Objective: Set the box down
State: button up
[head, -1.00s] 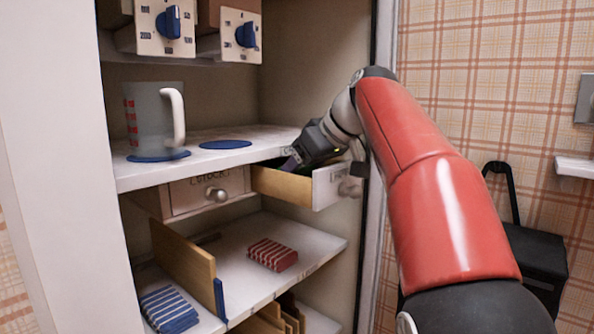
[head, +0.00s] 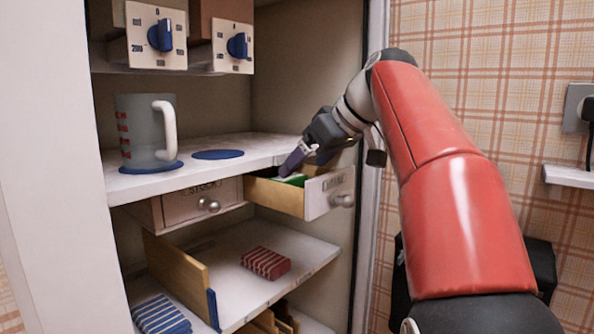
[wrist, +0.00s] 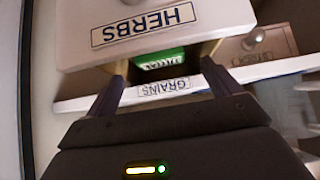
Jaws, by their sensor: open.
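A green box (head: 295,180) lies inside the open right-hand drawer (head: 276,196). Its pale-lettered green face also shows in the wrist view (wrist: 158,62), partly hidden by the drawer front labelled HERBS (wrist: 165,32). My gripper (head: 297,161) is just above the drawer with purple fingers. In the wrist view my gripper (wrist: 163,84) has its fingers spread wide apart with nothing between them. The box is beyond the fingertips, and no finger is seen touching it.
A closed drawer labelled STOCK (head: 180,205) is left of the open one. A grey mug (head: 143,125) stands on a blue disc on the shelf above; a second blue disc (head: 217,154) is bare. A red striped packet (head: 266,263) lies on the shelf below.

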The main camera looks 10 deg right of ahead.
jog(key=p+v, duration=0.1)
jog(key=v, duration=0.5)
jog(key=shift+s+d+r, duration=0.1)
jog(key=shift+s, duration=0.05)
